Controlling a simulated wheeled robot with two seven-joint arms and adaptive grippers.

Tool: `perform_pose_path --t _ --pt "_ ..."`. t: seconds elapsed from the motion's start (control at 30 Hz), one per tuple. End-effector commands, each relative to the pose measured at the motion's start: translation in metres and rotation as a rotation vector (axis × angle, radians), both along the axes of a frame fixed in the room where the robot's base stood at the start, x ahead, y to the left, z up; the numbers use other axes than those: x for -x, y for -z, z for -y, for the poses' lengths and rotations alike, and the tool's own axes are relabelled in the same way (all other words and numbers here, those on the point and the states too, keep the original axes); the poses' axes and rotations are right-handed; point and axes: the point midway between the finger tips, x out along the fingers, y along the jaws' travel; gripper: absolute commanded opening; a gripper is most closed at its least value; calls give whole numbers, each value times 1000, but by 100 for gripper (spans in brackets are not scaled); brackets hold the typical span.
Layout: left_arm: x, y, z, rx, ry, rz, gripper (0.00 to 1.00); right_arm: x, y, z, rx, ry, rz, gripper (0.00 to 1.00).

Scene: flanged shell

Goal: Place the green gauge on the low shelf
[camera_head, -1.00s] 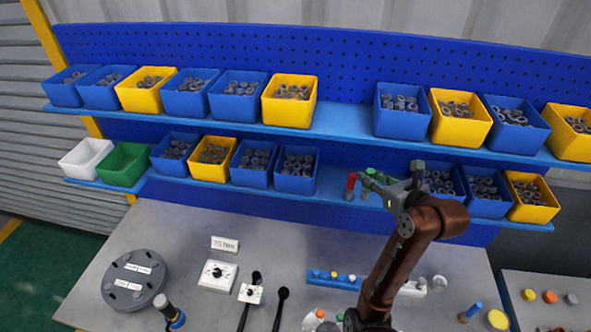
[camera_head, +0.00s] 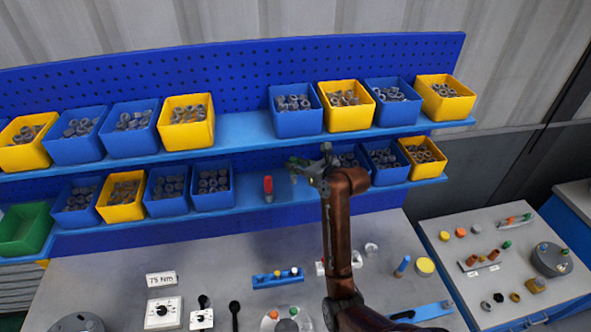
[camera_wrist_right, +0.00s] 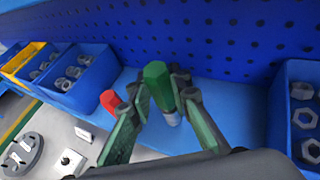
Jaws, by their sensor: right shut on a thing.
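The green gauge (camera_wrist_right: 157,86) has a green upper part and a grey lower end. In the right wrist view it stands between the fingers of my right gripper (camera_wrist_right: 162,100), which is shut on it. The gauge is at the low shelf (camera_wrist_right: 232,98); I cannot tell whether its lower end touches the board. In the head view my right gripper (camera_head: 301,169) is over the low shelf (camera_head: 240,217), and its fingers mostly hide the gauge. A red gauge (camera_head: 268,186) stands on the shelf just left of the gripper. My left gripper is not in view.
Blue and yellow bins of metal parts flank the gap on the low shelf, with a blue bin (camera_head: 212,190) at left. The upper shelf (camera_head: 240,133) with more bins runs above. The bench (camera_head: 110,275) below holds a blue rack (camera_head: 277,280) and a 75 Nm sign (camera_head: 161,279).

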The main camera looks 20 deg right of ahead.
Motion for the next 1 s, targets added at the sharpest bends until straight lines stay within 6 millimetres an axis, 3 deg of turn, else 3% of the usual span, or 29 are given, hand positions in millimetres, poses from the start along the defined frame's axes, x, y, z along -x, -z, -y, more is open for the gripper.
perform_pose_path --t 0.3,0.5,0.9,0.93,1.0 --pt "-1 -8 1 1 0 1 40 -15 25 15 1 2 -1 0" --pt "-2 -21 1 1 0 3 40 -14 49 13 1 1 1 0" --pt "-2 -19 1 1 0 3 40 -14 55 12 0 0 2 0" --pt "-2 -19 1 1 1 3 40 -14 56 12 1 0 0 20" --pt "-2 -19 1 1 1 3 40 -14 56 12 1 0 0 24"
